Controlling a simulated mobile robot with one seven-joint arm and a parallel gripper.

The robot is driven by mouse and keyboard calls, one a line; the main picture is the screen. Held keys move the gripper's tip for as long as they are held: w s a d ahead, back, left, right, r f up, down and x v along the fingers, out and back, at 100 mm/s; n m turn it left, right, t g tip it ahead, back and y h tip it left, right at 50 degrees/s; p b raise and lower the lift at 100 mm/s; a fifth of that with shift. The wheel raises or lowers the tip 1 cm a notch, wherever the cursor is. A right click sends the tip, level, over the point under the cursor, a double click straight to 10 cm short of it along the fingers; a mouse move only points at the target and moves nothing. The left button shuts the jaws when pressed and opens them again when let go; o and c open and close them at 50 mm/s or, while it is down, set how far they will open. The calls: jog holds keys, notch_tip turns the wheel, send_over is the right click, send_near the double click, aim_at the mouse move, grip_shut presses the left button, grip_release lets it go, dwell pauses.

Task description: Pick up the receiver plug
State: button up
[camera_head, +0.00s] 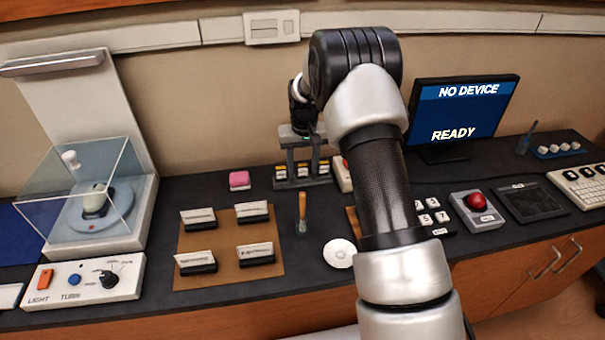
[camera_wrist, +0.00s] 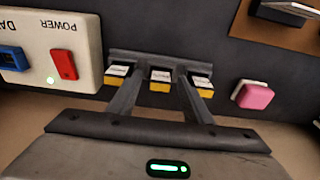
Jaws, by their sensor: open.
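Three small plug-like pieces with white labelled tops and yellow ends stand in a row in a dark rack (camera_head: 305,184). In the wrist view they are the left piece (camera_wrist: 117,72), the middle piece (camera_wrist: 160,79) and the right piece (camera_wrist: 201,80). Their labels are too small to read, so I cannot tell which is the receiver plug. My gripper (camera_head: 302,163) is above the rack, pointing down. In the wrist view my gripper (camera_wrist: 162,98) is open and empty, its two fingers spread to either side of the middle piece. Contact cannot be told.
A white POWER box (camera_wrist: 55,50) with red and blue parts stands close beside the rack. A pink block (camera_head: 239,180) is on the other side. A brown mat (camera_head: 230,245) with several label holders, a brush (camera_head: 302,214) and a white disc (camera_head: 340,253) lie in front.

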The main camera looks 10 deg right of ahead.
jog(key=shift+f, duration=0.35)
jog(key=c, duration=1.1)
jog(key=shift+r, duration=0.1)
